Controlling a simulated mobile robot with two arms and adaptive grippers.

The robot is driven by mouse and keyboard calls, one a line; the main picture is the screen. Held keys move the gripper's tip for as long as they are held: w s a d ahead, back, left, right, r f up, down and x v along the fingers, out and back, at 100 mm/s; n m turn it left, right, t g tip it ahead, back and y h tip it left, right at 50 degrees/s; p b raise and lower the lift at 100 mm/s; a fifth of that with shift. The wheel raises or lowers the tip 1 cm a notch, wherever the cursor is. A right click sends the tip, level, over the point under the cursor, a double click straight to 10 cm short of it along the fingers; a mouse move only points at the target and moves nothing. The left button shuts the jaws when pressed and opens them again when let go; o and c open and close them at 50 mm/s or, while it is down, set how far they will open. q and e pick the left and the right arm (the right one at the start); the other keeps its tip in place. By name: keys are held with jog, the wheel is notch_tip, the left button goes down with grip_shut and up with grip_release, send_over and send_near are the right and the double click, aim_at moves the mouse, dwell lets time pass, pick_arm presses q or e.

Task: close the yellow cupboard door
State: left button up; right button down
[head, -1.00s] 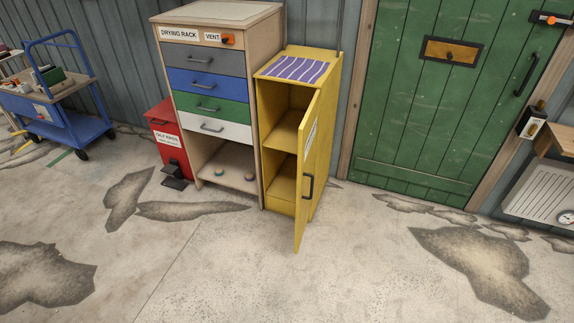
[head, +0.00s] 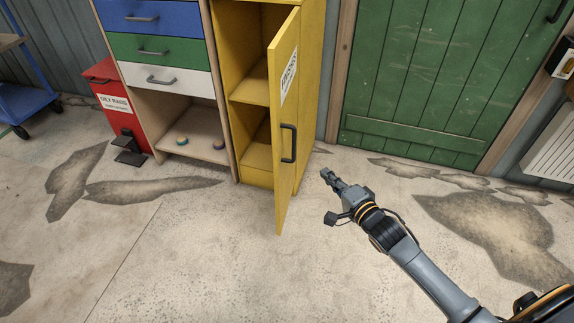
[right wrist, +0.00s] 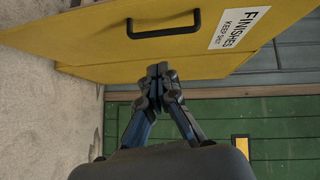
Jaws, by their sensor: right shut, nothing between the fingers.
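The yellow cupboard door (head: 289,130) stands open, hinged on the cupboard's right side and swung out toward me. It has a dark handle (head: 288,143) and a white label. The yellow cupboard (head: 252,100) shows its open inside with shelves to the left of the door. My right gripper (head: 326,174) is shut and empty, to the right of the door's outer face. In the right wrist view the gripper (right wrist: 158,70) points at the yellow door (right wrist: 100,42), near the handle (right wrist: 164,30) and the FINISHES label; I cannot tell if it touches. My left gripper is not in view.
A drawer unit (head: 152,78) stands left of the cupboard, with a red bin (head: 110,100) beside it. A green door (head: 430,80) is at the back right. The cracked floor (head: 200,260) in front is clear.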

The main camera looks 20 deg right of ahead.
notch_tip(320, 180, up, 4)
jog(key=a+m+t+y+b, duration=0.1)
jog(key=a+y, duration=0.1)
jog(key=b, duration=0.3)
send_near(279, 135)
jog(key=w+d, duration=0.2)
jog(key=w, duration=0.2)
jog(key=a, duration=0.1)
jog(key=w+a, duration=0.1)
jog(key=a, duration=0.1)
jog(key=shift+w+a, duration=0.1)
jog(key=shift+a, duration=0.05)
jog(key=shift+w+a, duration=0.15)
jog(key=shift+a, duration=0.15)
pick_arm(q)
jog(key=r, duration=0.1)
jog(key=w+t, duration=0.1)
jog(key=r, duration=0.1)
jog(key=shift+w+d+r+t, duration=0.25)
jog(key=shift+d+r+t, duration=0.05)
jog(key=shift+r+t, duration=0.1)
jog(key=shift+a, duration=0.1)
pick_arm(e)
jog(key=shift+a+r+h, duration=0.1)
jog(key=shift+h, duration=0.3)
